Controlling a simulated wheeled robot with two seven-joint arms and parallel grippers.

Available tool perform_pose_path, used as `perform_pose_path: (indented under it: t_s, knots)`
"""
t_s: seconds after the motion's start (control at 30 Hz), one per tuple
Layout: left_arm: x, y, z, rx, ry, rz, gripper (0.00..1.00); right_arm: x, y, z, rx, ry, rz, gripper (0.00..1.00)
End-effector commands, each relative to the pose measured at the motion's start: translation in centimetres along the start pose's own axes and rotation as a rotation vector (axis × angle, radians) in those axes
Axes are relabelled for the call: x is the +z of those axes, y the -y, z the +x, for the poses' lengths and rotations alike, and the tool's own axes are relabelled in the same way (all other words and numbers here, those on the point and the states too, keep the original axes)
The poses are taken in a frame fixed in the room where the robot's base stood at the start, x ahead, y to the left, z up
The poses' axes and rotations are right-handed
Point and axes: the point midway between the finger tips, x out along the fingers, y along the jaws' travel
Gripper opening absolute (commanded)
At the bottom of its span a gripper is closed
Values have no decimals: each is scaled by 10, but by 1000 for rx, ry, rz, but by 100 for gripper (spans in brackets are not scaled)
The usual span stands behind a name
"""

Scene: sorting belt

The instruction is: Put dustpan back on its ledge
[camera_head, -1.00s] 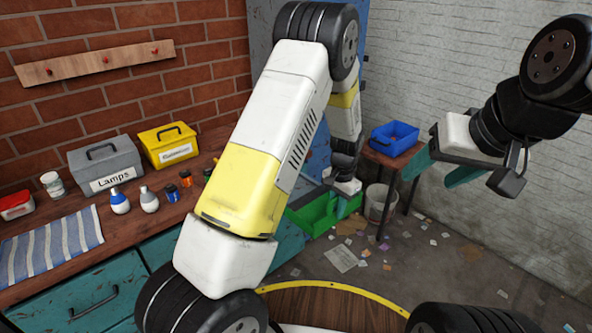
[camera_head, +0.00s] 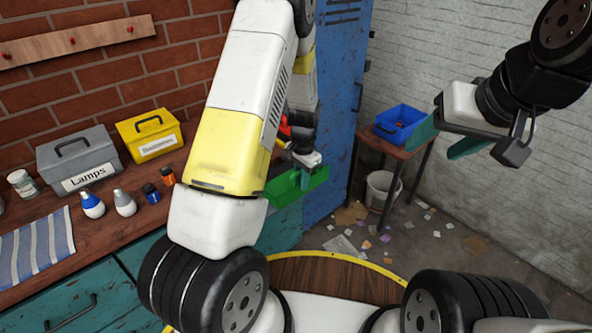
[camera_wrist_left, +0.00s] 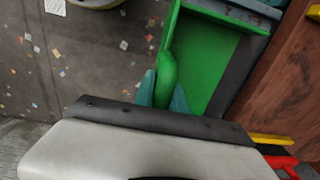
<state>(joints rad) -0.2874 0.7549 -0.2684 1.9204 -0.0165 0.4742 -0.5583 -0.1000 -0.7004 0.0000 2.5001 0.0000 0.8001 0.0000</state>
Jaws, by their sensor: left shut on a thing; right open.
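The green dustpan (camera_head: 300,187) hangs in the air by the right end of the workbench, in front of the blue locker. My left gripper (camera_head: 305,172) is shut on it. In the left wrist view the teal fingers (camera_wrist_left: 164,90) close around the green handle (camera_wrist_left: 168,72), and the pan (camera_wrist_left: 206,58) extends up and right. My left arm hides part of the bench's right end. I cannot make out which surface is the ledge. My right gripper (camera_head: 446,140) is open and empty in the air at the right.
Paper scraps litter the floor.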

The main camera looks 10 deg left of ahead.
Motion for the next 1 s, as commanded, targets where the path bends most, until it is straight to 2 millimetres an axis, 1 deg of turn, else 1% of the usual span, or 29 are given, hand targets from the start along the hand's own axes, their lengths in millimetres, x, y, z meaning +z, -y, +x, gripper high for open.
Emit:
perform_pose_path:
  t_s: [0.03,0.1,0.33,0.43,0.53,0.63,0.93,0.97,1.0]
  knots:
    - [7,9,1,0,-1,-4,0,0,0,0,0,0,0,59]
    - [14,16,2,0,-2,-2,0,0,0,0,0,0,0,59]
    - [24,28,4,0,-1,0,0,0,0,0,0,0,0,59]
    - [32,35,7,0,0,-1,0,0,0,0,0,0,0,59]
    - [31,32,27,2,3,2,0,0,0,0,0,0,0,59]
    - [30,32,39,0,0,2,0,0,0,0,0,0,0,59]
    - [30,32,41,-1,-1,2,0,0,0,0,0,0,0,59]
    - [30,32,41,-1,-1,2,21,0,0,0,0,0,0,59]
    - [30,32,41,-1,-1,2,29,0,0,0,0,0,0,59]
